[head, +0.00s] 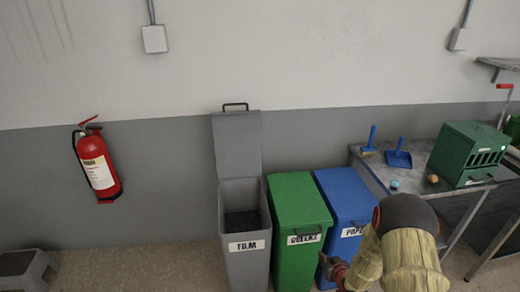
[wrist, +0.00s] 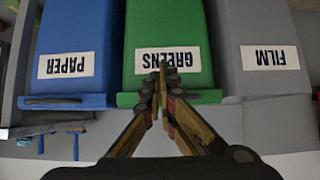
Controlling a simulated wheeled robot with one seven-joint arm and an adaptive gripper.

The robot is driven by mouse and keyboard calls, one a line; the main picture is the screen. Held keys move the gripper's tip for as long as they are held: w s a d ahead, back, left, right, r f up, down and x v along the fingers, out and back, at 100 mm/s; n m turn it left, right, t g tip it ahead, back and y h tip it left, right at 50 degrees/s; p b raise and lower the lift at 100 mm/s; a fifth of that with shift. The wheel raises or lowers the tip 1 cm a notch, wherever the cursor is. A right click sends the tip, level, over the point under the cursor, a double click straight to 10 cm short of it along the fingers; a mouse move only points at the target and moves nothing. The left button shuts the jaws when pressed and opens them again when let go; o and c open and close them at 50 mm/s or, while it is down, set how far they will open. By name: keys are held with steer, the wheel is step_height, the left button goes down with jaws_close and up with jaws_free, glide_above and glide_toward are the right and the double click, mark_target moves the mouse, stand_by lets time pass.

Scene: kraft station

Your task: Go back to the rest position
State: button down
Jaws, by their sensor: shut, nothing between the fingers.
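My gripper (head: 332,268) is low in front of the bins in the head view, at the lower end of my tan-covered arm. In the wrist view my gripper (wrist: 163,72) has its fingertips together with nothing held. It points toward the green GREENS bin (wrist: 145,20) and overlaps its label; whether it touches cannot be told. The GREENS bin also shows in the head view (head: 296,210) with its lid shut. No marker of a rest position is visible.
The grey FILM bin (head: 245,262) stands left with its lid (head: 236,143) up. The blue PAPER bin (head: 345,200) has its lid down, partly behind my arm. A grey table (head: 378,178) at right bears a green slotted box (head: 468,150). A red extinguisher (head: 96,168) hangs on the wall.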

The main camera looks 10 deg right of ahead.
steer(key=s+d+f+g, duration=0.1)
steer(key=s+f+g, duration=0.45)
steer(key=s, duration=0.55)
steer(key=s+r+m+g+h, duration=0.1)
steer(key=s+r+g, duration=0.2)
steer(key=s+r, duration=0.2)
steer(key=s+a+r+t, duration=0.1)
steer(key=s+a+r, duration=0.4)
steer(key=r, duration=0.8)
steer(key=s+a+r+t, duration=0.1)
steer(key=s+a+r, duration=0.5)
steer(key=r, duration=0.8)
steer(key=s+a+r+n+t+y, duration=0.1)
steer(key=s+a+r, duration=0.4)
steer(key=r, duration=0.9)
steer(key=shift+s+a+r, duration=0.15)
steer(key=shift+a+r, duration=0.1)
steer(key=shift+a, duration=0.45)
steer(key=shift+t, duration=0.25)
